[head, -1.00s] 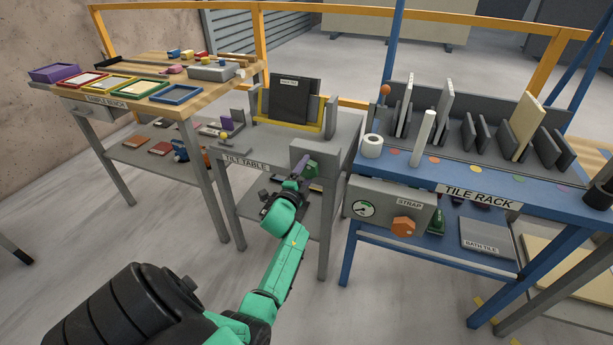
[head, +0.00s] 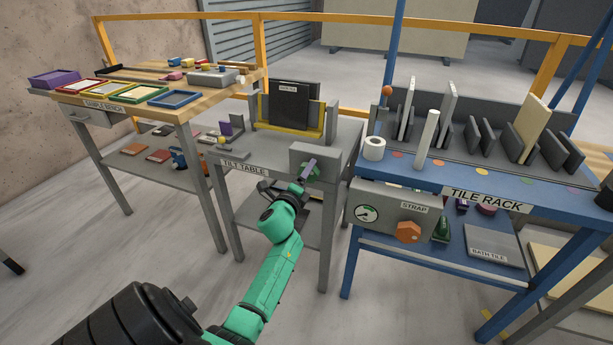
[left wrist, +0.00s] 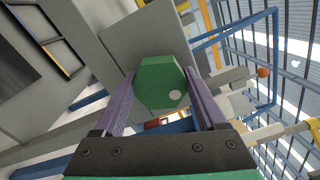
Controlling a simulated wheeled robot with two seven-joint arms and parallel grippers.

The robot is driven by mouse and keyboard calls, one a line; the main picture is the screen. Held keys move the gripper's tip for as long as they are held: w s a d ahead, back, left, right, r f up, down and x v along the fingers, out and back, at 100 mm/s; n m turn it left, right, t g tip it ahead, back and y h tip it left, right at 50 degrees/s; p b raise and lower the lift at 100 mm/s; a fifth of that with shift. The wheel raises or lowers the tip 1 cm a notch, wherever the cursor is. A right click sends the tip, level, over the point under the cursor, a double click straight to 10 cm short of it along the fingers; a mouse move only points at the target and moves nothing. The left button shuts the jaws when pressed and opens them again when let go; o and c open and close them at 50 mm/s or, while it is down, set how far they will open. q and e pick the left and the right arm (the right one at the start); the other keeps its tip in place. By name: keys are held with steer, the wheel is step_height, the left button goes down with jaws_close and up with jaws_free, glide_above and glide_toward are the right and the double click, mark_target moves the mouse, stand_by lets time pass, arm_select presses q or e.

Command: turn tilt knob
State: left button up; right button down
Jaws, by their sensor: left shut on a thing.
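The tilt knob is a green six-sided knob (left wrist: 160,83) with a pale dot near its lower right edge in the left wrist view. It sits on the grey box (head: 315,157) at the front right of the tilt table (head: 262,150). My left gripper (head: 309,171) is at this box in the head view. Its purple fingers (left wrist: 160,98) lie on both sides of the knob and are shut on it. The fingers partly hide the knob in the head view. A dark tile (head: 291,105) stands in the yellow-edged frame on the table. My right gripper is not in view.
The blue tile rack (head: 480,185) stands close on the right, with a strap panel and its orange knob (head: 408,232). The sample bench (head: 120,103) with coloured trays stands on the left.

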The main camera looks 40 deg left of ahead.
arm_select(q)
steer(key=shift+f, duration=0.1)
steer(key=o, duration=1.3)
steer(key=v, duration=1.4)
steer(key=shift+s+d, duration=0.2)
steer(key=shift+s, duration=0.1)
